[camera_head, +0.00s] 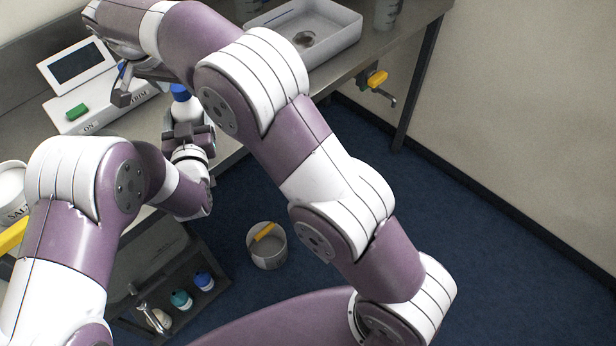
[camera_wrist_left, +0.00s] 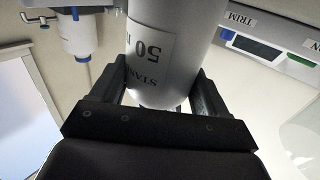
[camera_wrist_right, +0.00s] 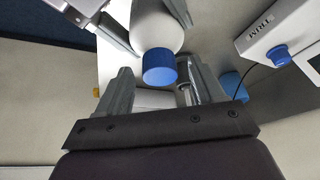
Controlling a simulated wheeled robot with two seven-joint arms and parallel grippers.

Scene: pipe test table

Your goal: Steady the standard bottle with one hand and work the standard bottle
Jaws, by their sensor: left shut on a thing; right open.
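The standard bottle (camera_head: 184,110) is white with a blue cap and stands at the table's front edge in the head view. My left gripper (camera_head: 189,128) is shut on its body. In the left wrist view the bottle (camera_wrist_left: 165,60), with a label reading "STAN" and "50", lies between the fingers. My right gripper (camera_head: 124,88) is open, up and to the left of the cap in the head view. In the right wrist view the blue cap (camera_wrist_right: 159,67) shows near the open fingertips. I cannot tell whether they touch it.
A white meter (camera_head: 85,85) with a dark display and a green button stands behind the bottle. A grey tray (camera_head: 345,42) is at the back. A salt tub (camera_head: 12,185) is at the left. A bucket (camera_head: 267,258) stands on the floor; more bottles (camera_head: 181,299) are on a low shelf.

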